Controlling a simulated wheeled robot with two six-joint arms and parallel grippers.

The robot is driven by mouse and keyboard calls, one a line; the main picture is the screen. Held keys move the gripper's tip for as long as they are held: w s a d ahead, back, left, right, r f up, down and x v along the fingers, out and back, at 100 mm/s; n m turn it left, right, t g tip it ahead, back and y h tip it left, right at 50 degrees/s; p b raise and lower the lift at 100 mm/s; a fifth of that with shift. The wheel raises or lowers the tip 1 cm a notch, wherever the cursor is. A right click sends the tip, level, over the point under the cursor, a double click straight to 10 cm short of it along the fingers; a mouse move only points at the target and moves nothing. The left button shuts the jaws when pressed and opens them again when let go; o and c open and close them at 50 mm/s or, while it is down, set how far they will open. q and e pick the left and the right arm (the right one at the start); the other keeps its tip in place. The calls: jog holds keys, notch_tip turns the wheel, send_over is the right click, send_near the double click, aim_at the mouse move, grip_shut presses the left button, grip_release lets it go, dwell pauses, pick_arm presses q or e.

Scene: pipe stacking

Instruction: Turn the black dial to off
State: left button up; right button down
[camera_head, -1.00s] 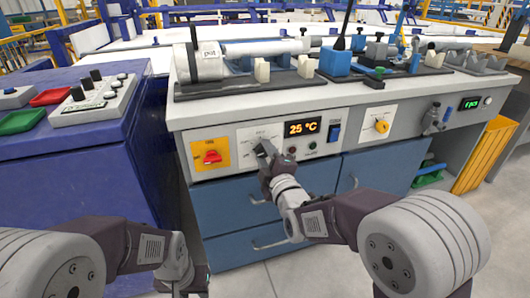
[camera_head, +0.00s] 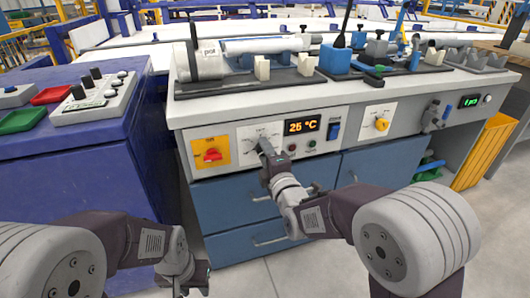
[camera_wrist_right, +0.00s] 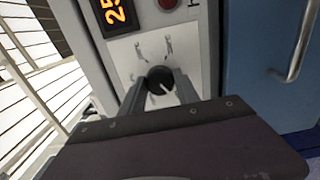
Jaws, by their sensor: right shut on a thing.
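The black dial (camera_wrist_right: 160,79) is on a white plate (camera_head: 245,141) on the bench front. In the right wrist view it is a round black knob with a white pointer line slanting to the lower right of the picture. My right gripper (camera_head: 264,149) is shut on the dial, with a finger on each side of it in the wrist view (camera_wrist_right: 162,90). In the head view the gripper mostly hides the dial. The plate's lettering is too small to read. My left gripper (camera_head: 190,279) hangs low at the left, apart from the bench, and its jaws are unclear.
An orange display (camera_head: 301,126) reading 25 °C is right of the dial. A red switch on a yellow plate (camera_head: 211,155) is at its left, and a yellow knob (camera_head: 381,124) is further right. Blue drawers (camera_head: 235,203) with handles lie below. Pipe fixtures stand on the benchtop.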

jog(key=shift+f, duration=0.1)
jog(key=c, duration=0.9)
grip_release()
jog(key=b+v, duration=0.2)
jog(key=v, duration=0.7)
jog(key=shift+b, duration=0.3)
